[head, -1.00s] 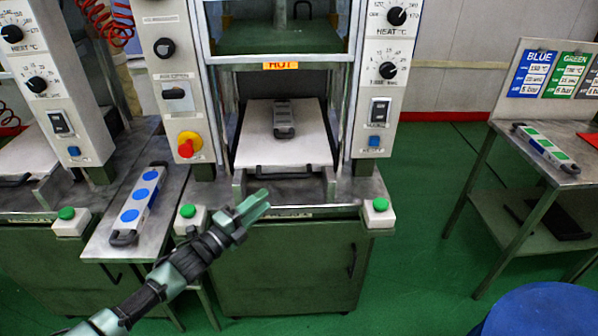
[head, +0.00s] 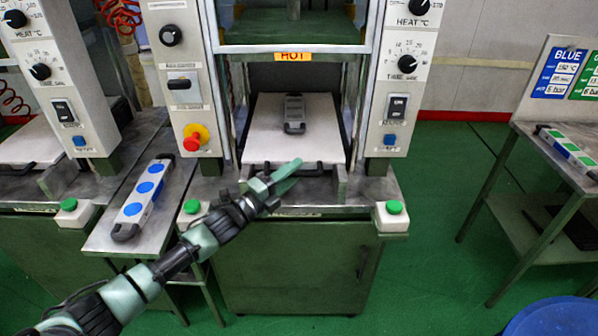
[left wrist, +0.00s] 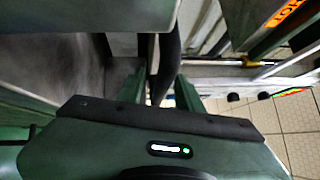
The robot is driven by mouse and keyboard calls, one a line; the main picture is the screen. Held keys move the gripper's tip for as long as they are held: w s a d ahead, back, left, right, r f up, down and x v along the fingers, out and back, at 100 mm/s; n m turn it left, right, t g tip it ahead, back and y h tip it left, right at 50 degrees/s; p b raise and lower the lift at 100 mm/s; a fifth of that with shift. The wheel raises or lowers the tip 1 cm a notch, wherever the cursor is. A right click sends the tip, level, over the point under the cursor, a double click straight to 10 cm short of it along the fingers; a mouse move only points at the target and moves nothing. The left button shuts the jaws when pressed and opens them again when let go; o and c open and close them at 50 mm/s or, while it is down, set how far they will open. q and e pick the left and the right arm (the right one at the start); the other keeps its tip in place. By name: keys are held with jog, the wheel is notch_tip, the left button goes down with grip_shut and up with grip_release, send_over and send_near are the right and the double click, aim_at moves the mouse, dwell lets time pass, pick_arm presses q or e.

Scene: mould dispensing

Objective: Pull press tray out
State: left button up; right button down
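The press tray (head: 268,140) is a white plate inside the middle press, with a dark handle (head: 318,165) along its front edge. A grey mould (head: 294,113) lies on the tray. My left gripper (head: 290,172) is at the tray's front edge, by the handle, with its green fingers apart. In the left wrist view a dark bar, seemingly the handle (left wrist: 167,60), runs between the fingers (left wrist: 160,90). I cannot tell whether either finger touches it. My arm and fingers hide part of the handle in the head view. My right gripper is out of view.
Green buttons (head: 192,206) (head: 394,207) stand at both front corners of the press. A mould with blue pads (head: 145,194) lies on the side table to the left. A mould with green pads (head: 570,149) lies on the right table. A blue round top (head: 555,318) is at the lower right.

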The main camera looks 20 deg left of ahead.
pick_arm(q)
jog(key=shift+x, duration=1.05)
grip_shut()
jog(key=shift+r, duration=0.1)
